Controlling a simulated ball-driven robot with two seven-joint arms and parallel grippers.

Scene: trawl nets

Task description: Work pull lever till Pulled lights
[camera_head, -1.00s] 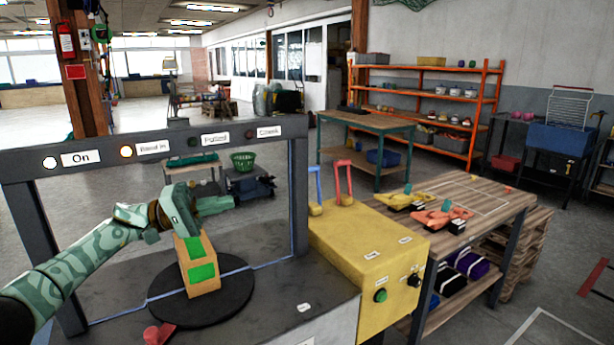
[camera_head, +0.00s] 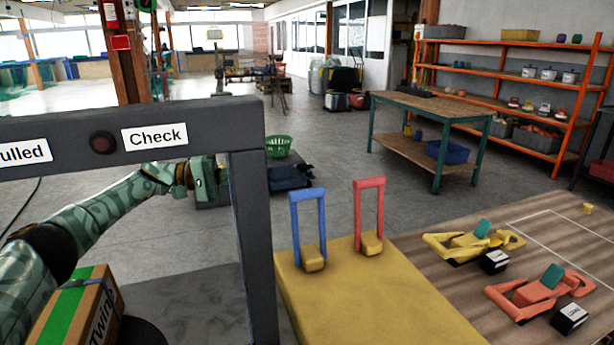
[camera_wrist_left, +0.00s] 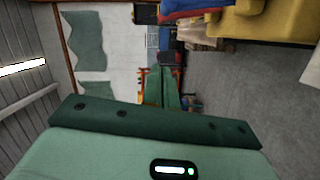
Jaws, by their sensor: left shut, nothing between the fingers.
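A blue lever handle (camera_head: 309,225) and a red lever handle (camera_head: 369,212) stand upright on the yellow cabinet (camera_head: 370,300). No labels show on them here. My left gripper (camera_head: 215,178) is left of both levers, beside the dark frame post (camera_head: 250,215), and touches neither. In the left wrist view its fingers (camera_wrist_left: 162,90) are together and empty. The "Pulled" label (camera_head: 22,153) is cut off at the left edge and its lamp is out of view. The "Check" lamp (camera_head: 102,142) is dark red and unlit. My right gripper is out of view.
A carton with green tape (camera_head: 78,305) stands at the lower left. The frame post stands between my left gripper and the cabinet. A wooden bench (camera_head: 480,285) at right holds yellow and red clamp-like tools. A green-legged table (camera_head: 430,105) stands behind.

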